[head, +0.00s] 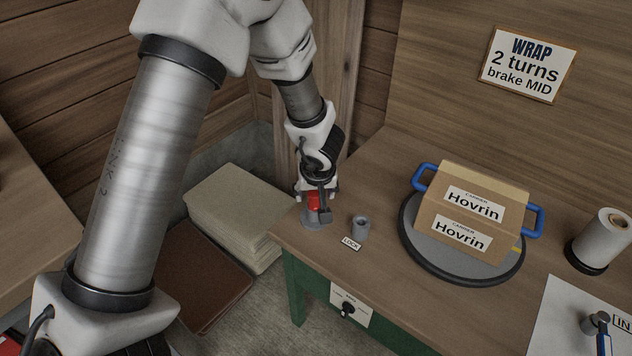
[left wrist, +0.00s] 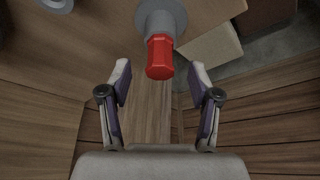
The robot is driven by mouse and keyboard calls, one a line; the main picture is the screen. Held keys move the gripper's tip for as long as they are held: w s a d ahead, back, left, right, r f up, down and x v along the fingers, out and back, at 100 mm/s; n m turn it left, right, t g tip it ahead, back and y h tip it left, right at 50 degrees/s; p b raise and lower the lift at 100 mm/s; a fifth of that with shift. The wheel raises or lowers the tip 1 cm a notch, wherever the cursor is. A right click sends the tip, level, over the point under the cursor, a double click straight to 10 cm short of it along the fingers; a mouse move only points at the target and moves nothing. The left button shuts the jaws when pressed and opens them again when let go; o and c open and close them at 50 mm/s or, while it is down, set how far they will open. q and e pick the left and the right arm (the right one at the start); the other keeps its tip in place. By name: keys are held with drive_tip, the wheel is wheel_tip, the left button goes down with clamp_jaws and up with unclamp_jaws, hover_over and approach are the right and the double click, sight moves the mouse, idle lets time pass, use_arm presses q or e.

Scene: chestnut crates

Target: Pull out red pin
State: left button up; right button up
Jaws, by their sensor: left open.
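The red pin (head: 313,202) stands in a grey round-based holder (head: 316,220) near the left corner of the wooden table. My left gripper (head: 315,192) is over it, coming down from above. In the left wrist view, the red head of the pin (left wrist: 159,58) shows just beyond and between the spread fingertips of my left gripper (left wrist: 161,72), with clear gaps on both sides. The fingers are open and hold nothing. The head view partly hides the pin behind the gripper. My right gripper is not in view.
A grey socket (head: 360,226) with a LOCK label stands close right of the pin. A cardboard box (head: 475,190) with blue handles sits on a round turntable (head: 420,255). A white roll (head: 607,232) stands far right. Stacked sheets (head: 232,205) lie below, left of the table.

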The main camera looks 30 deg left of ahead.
use_arm(q)
drive_tip(key=v, duration=1)
drive_tip(key=shift+r, duration=0.1)
drive_tip(key=s+a+f+m+g, duration=0.1)
drive_tip(key=s+f+m+g, duration=0.3)
drive_tip(key=s+f, duration=1)
drive_tip(key=s+a+f+m+g, duration=0.1)
drive_tip(key=s+f+m, duration=0.5)
drive_tip(key=s+f, duration=0.85)
drive_tip(key=w+d+f+n+t+h, duration=0.1)
drive_tip(key=w+d+f+n+h, duration=0.2)
drive_tip(key=d, duration=0.4)
wheel_tip(320, 180, up, 16)
drive_tip(key=w+p, duration=0.1)
drive_tip(key=p, duration=1.4)
drive_tip(key=shift+w+m+p, duration=0.3)
